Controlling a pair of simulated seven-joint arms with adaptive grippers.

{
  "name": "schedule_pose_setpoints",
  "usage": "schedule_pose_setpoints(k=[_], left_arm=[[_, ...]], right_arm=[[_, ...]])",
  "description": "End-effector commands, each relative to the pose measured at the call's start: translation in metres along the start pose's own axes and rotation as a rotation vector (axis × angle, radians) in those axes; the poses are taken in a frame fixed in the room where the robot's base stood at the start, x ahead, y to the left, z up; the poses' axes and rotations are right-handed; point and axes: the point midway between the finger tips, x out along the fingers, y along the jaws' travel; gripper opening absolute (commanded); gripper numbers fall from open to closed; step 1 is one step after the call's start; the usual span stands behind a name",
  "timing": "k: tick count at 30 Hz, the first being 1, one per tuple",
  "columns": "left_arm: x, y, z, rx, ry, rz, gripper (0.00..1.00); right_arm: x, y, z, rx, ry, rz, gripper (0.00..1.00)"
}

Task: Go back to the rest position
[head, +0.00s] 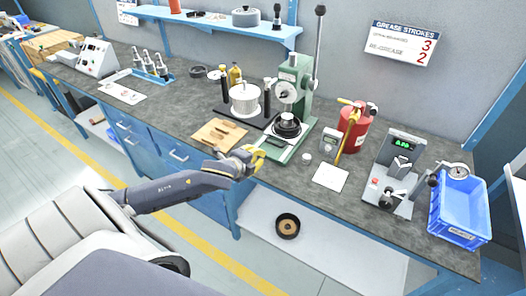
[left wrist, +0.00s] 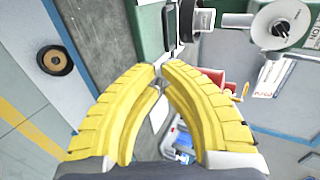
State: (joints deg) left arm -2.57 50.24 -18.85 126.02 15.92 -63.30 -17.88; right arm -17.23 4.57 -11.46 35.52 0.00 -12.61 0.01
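My left gripper (head: 252,158) is at the front edge of the bench (head: 353,205), by the green press (head: 296,82). In the left wrist view its yellow fingers (left wrist: 161,68) curve inward and their tips come together, with nothing seen held between them. My left arm reaches in from the lower left of the head view. My right gripper is not in view. A wooden board (head: 218,133) lies just behind and left of the left gripper. The press base, with a black round part (head: 288,127) on it, is just to the right.
A black ring-shaped part (head: 287,226) sits on the lower shelf (head: 330,250). The aisle in front is open.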

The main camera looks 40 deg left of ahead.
Motion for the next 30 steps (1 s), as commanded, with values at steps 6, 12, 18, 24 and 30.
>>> schedule_pose_setpoints(k=[6, 12, 18, 24, 30], left_arm=[[-0.007, 0.007, -0.005, -0.018, -0.001, 0.006, 0.0], [-0.025, 0.049, -0.03, -0.132, -0.029, 0.043, 0.0], [-0.064, 0.106, -0.053, -0.313, -0.118, 0.103, 0.0], [-0.106, 0.152, -0.061, -0.472, -0.243, 0.162, 0.0], [-0.137, 0.179, -0.061, -0.565, -0.336, 0.202, 0.0]], right_arm=[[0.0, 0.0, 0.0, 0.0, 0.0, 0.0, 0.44], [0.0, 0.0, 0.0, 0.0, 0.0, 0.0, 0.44], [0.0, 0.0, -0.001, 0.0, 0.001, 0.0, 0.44], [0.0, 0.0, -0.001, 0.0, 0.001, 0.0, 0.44], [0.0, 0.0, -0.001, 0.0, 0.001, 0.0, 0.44]])
